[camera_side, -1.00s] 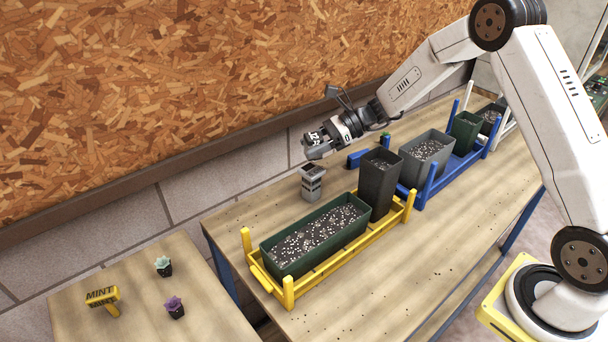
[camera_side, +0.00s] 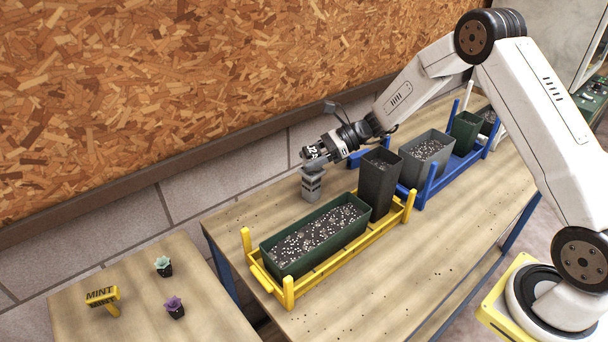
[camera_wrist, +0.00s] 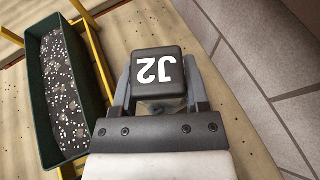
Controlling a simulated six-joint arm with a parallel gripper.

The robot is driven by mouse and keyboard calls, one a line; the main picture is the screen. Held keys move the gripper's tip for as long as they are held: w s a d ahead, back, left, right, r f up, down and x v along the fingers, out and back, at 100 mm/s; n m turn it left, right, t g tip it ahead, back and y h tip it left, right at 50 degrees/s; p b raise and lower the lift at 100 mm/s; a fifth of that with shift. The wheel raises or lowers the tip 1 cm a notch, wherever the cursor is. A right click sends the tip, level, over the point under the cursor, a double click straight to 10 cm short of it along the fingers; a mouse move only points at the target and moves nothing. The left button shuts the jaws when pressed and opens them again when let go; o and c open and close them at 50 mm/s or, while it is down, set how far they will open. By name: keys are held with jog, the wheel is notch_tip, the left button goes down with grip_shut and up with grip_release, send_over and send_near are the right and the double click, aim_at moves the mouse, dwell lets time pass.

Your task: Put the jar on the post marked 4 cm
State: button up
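In the side view my gripper (camera_side: 312,160) holds the jar (camera_side: 312,152) right above a grey block-like post (camera_side: 312,188) on the wooden table. The jar's underside is hidden, so I cannot tell whether it touches the post. The post's marking is too small to read, and the post is hidden in the wrist view.
A yellow rack (camera_side: 288,290) holds a green soil trough (camera_side: 315,240) and a tall dark pot (camera_side: 377,185) close to the post. A blue rack (camera_side: 430,190) with more pots stands behind. A lower table (camera_side: 140,300) has two small plants and a MINT sign.

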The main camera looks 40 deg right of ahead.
jog(key=o, duration=0.5)
jog(key=shift+c, duration=0.2)
jog(key=shift+r, duration=0.2)
jog(key=v, duration=1.2)
